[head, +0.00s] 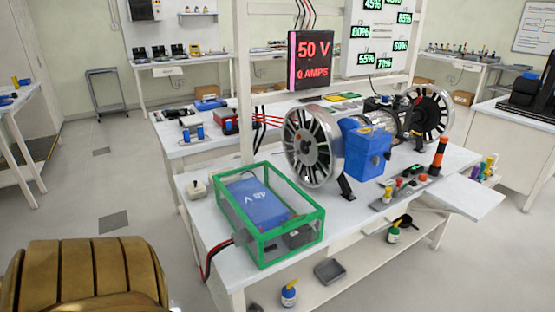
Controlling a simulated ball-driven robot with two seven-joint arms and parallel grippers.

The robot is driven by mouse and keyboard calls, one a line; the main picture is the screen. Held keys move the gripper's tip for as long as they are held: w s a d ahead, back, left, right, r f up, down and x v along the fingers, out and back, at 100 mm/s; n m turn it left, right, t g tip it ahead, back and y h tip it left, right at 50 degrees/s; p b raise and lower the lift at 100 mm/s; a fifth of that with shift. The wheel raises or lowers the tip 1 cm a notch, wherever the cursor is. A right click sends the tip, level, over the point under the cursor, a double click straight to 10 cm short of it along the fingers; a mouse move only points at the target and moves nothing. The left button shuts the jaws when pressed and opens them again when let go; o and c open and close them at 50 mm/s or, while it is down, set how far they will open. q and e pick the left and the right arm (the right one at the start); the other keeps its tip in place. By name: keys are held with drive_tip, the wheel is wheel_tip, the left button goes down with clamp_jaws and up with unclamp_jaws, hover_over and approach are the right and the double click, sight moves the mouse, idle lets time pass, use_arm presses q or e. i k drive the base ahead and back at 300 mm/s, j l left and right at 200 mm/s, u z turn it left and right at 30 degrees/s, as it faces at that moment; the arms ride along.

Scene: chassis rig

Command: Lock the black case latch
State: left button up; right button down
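A black, box-like thing (525,90) lies on the counter at the right edge of the head view and is partly cut off by the frame. It may be the black case, but I cannot tell for sure. I cannot make out a latch on it, nor whether anything is locked. Neither of my grippers shows in this view.
A white bench (205,210) in the middle holds a green-framed clear box (283,248) with a blue 48 V battery (255,200), a spoked wheel (313,147) and a blue housing (368,150). A white-sided counter (500,140) stands right. The floor (75,195) at left is mostly clear.

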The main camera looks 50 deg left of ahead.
sight(272, 247)
drive_tip(key=u, duration=1.7)
drive_tip(key=i+l+u, duration=0.15)
drive_tip(key=i, duration=0.3)
drive_tip(key=l, duration=0.1)
